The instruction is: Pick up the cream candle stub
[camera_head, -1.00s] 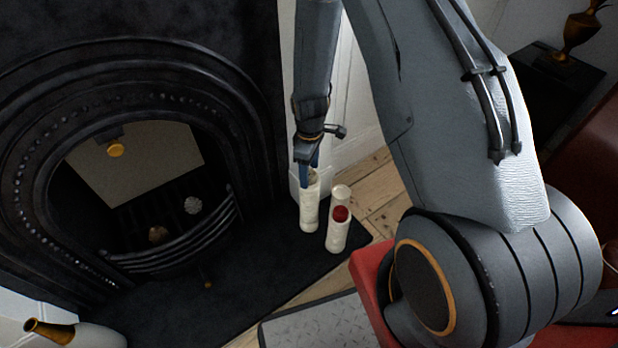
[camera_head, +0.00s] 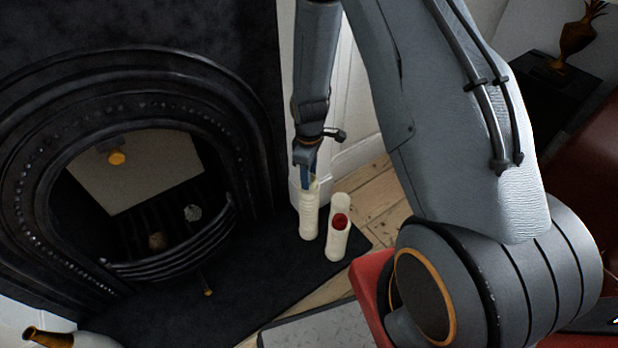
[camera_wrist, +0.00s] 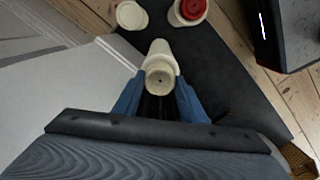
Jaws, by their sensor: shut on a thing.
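The cream candle stub (camera_head: 309,218) is a pale upright cylinder above the dark hearth slab, at the corner beside the white wall. In the wrist view the stub (camera_wrist: 160,62) points its round end at the camera, between the two blue fingers. My gripper (camera_head: 308,172) reaches down from above and is shut on its upper end. It also shows in the wrist view (camera_wrist: 158,96). The stub's lower end looks at or very near the slab; I cannot tell whether it touches. The fingers partly hide its upper end.
A cream candle (camera_wrist: 131,15) and a red-topped candle (camera_wrist: 190,10) stand close together beside the stub; they overlap in the head view. The black fireplace (camera_head: 225,115) is to the left.

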